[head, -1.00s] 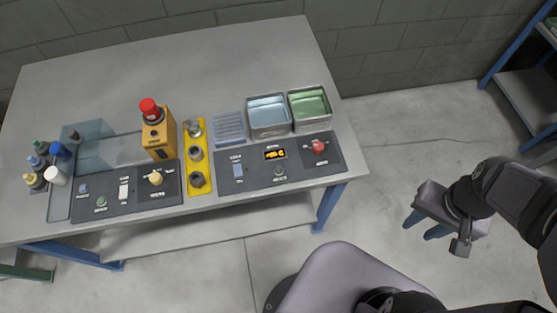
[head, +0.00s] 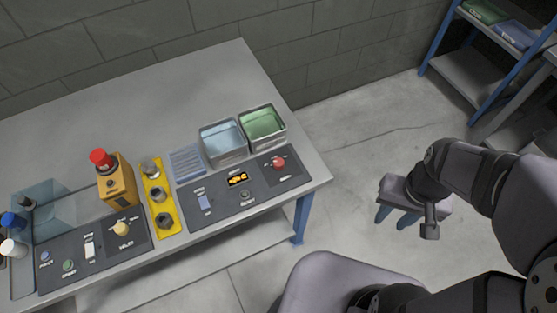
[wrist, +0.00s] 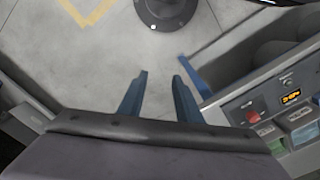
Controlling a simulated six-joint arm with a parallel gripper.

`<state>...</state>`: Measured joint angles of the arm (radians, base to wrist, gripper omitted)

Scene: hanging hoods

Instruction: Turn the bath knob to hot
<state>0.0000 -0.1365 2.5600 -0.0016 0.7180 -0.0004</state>
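A red knob (head: 279,163) sits at the right end of the right-hand dark panel, near the table's right corner; it also shows in the wrist view (wrist: 253,117). A yellow knob (head: 121,228) is on the left-hand dark panel. The labels are too small to read, so I cannot tell which is the bath knob or where either points. My gripper (head: 393,218) is right of the table, over the floor, apart from both knobs. In the wrist view its two blue fingers (wrist: 160,80) are spread with nothing between them.
A blue tub (head: 222,157) and a green tub (head: 264,137) stand behind the right panel. The right panel has a lit display (head: 237,180). A yellow box with a red button (head: 101,158) stands upright further left. Blue-framed shelves (head: 459,76) are at the back right. Clear floor lies between.

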